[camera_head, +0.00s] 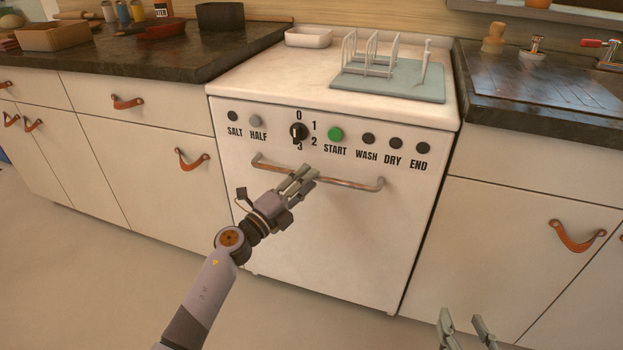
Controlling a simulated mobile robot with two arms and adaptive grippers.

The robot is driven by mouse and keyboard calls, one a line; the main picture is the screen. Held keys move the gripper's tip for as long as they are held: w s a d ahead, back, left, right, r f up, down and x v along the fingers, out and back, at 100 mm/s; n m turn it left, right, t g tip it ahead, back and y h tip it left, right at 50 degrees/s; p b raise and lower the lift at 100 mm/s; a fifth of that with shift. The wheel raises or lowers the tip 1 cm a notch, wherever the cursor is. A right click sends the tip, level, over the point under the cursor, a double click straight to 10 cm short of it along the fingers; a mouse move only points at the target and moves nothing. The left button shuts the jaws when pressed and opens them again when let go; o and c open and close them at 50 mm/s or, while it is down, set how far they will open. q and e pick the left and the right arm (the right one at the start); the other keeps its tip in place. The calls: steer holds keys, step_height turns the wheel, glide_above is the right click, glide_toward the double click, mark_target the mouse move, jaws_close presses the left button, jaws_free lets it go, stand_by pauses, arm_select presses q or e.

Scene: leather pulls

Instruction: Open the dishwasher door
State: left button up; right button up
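The white dishwasher (330,225) stands in the middle of the counter row, and its front door looks shut. A long metal bar handle (355,184) runs across the upper door below the control panel. My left gripper (311,174) reaches in front of the door, with its fingertips overlapping the middle of the bar. Its fingers lie close together; I cannot tell whether they grip the bar or are only in front of it. My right gripper (464,322) is at the bottom right, with its fingers apart and nothing between them, away from the dishwasher.
The dishwasher top holds a plate rack (371,55) on a blue-green mat (395,84) and a white dish (308,37). Cabinets with leather pulls (577,236) flank it. The floor in front (100,270) is clear.

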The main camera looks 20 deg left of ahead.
arm_select(q)
steer(key=shift+x, duration=1.15)
steer(key=shift+s, duration=0.1)
steer(key=shift+c, duration=0.6)
jaws_close()
steer(key=shift+f, duration=0.1)
